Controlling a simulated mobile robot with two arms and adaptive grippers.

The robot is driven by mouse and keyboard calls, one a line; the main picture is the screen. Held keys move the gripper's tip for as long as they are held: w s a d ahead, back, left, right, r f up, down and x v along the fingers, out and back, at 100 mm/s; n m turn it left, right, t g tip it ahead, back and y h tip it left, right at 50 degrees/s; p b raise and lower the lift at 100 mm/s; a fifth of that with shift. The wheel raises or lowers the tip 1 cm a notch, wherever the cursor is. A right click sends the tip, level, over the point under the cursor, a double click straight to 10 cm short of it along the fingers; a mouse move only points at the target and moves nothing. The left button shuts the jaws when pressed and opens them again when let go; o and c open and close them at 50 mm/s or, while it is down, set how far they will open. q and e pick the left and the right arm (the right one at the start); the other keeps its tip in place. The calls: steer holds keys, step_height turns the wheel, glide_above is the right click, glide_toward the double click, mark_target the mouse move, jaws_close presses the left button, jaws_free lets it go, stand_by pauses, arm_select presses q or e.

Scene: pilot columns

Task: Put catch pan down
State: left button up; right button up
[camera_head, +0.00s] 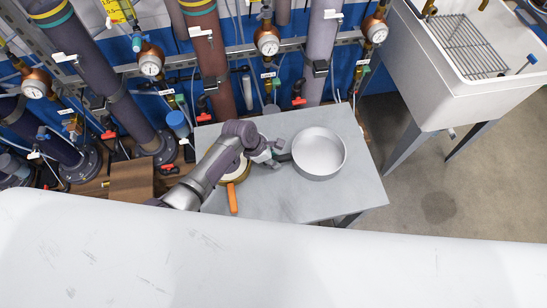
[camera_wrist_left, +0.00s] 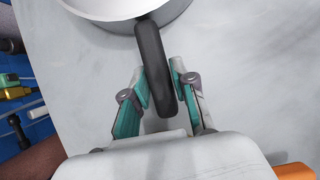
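The catch pan (camera_head: 318,153) is a round, pale, empty pan with a black handle, level over the right part of the grey table (camera_head: 275,208). I cannot tell whether its base touches the tabletop. My left gripper (camera_head: 283,158) is at the pan's left side, on its handle. In the left wrist view the black handle (camera_wrist_left: 152,62) runs between the two teal-padded fingers of my left gripper (camera_wrist_left: 160,82), which lie close along both sides of it. The pan's rim (camera_wrist_left: 118,14) shows at the top of that view. My right gripper is not in view.
An item with an orange handle (camera_head: 232,198) lies on the table, partly hidden under my left arm. Vertical pipes with pressure gauges (camera_head: 267,44) and valves stand behind the table. A white sink (camera_head: 460,85) stands at the right. The table's front and right parts are clear.

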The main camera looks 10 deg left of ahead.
arm_select(q)
steer(key=shift+o, duration=1.2)
steer(key=shift+r, duration=0.1)
steer(key=p+v, duration=0.1)
steer(key=v, duration=1.1)
